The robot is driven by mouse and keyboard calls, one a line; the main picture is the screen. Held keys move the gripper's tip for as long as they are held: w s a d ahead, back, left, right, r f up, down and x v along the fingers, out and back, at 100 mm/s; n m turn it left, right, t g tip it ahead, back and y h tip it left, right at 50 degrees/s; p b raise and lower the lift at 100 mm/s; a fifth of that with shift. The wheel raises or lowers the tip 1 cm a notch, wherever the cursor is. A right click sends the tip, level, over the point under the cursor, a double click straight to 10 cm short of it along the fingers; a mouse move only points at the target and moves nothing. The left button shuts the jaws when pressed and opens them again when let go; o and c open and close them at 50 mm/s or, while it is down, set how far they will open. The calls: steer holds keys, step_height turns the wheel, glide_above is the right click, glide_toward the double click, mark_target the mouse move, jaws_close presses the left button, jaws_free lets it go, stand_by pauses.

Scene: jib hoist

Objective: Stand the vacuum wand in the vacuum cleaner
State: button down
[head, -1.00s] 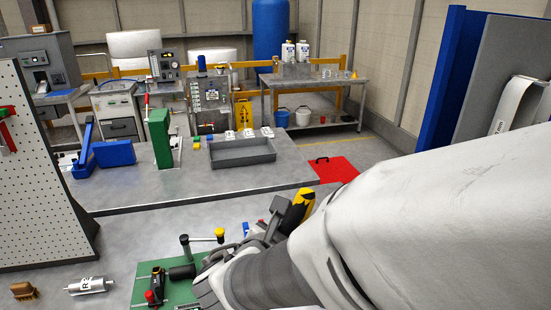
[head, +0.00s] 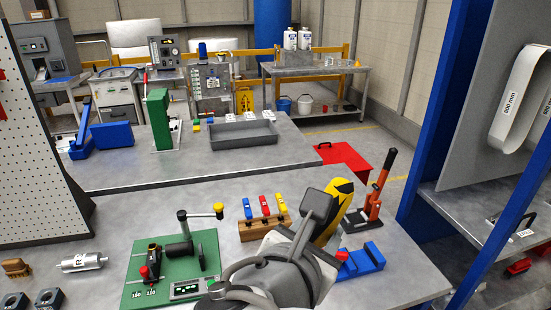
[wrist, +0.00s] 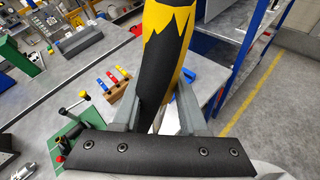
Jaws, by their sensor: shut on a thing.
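My gripper (head: 325,228) is shut on a black and yellow thing, which I take to be the vacuum wand (head: 343,200). In the wrist view the wand (wrist: 165,45) rises between the two grey fingers (wrist: 158,103), its black lower part between them and its yellow part above with a zigzag edge. It is above the near grey bench, and its far end is outside the wrist view. I cannot make out the vacuum cleaner in either view.
The near bench holds a green fixture plate (head: 140,290), a wooden block with coloured pieces (head: 262,229), a blue block (head: 362,261) and a red-orange lever tool (head: 378,190). A blue-framed shelf (head: 440,130) stands at right. Floor is open beyond the benches.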

steer(key=s+d+b, duration=0.2)
steer(key=s, duration=0.7)
steer(key=shift+s+d+b, duration=0.3)
steer(key=shift+s+d, duration=0.05)
steer(key=shift+d, duration=0.05)
